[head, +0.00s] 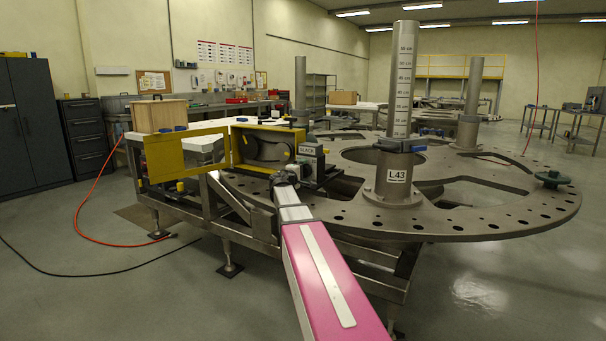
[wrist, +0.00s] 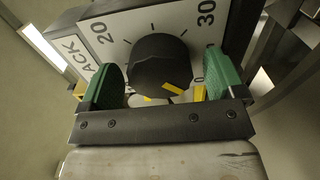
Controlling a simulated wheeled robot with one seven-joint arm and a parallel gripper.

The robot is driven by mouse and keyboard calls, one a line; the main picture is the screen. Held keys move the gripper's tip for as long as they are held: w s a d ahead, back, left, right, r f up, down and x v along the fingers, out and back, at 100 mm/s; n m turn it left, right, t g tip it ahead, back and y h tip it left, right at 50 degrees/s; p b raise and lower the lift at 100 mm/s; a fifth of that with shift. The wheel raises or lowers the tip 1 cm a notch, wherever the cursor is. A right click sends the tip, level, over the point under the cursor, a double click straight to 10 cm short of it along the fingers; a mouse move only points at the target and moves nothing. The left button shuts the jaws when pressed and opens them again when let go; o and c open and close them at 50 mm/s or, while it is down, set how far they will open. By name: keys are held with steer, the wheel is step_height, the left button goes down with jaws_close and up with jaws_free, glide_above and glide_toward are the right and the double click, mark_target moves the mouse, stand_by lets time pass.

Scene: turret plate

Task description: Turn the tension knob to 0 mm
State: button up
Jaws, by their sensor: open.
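The black tension knob (wrist: 160,58) sits on a white dial plate (wrist: 118,27) in the wrist view. The numbers 20 and 30 show at its top left and top right, and a partly hidden 0 shows at lower right. A yellow stripe shows on the knob's lower edge, and another yellow mark stands near the 0. My gripper (wrist: 163,80) is open, with one green pad on each side of the knob and gaps visible beside it. In the head view the SLACK label (head: 308,150) shows beyond my gripper (head: 287,172); the knob cannot be made out there.
A yellow-framed box (head: 262,148) with an open yellow door (head: 172,157) stands left of the label. The round turret plate (head: 480,215) carries a tall graduated post (head: 403,80) to the right. A red hose (head: 85,205) lies on the floor at left.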

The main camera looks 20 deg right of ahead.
steer(key=v, duration=1)
steer(key=shift+s+a, duration=0.25)
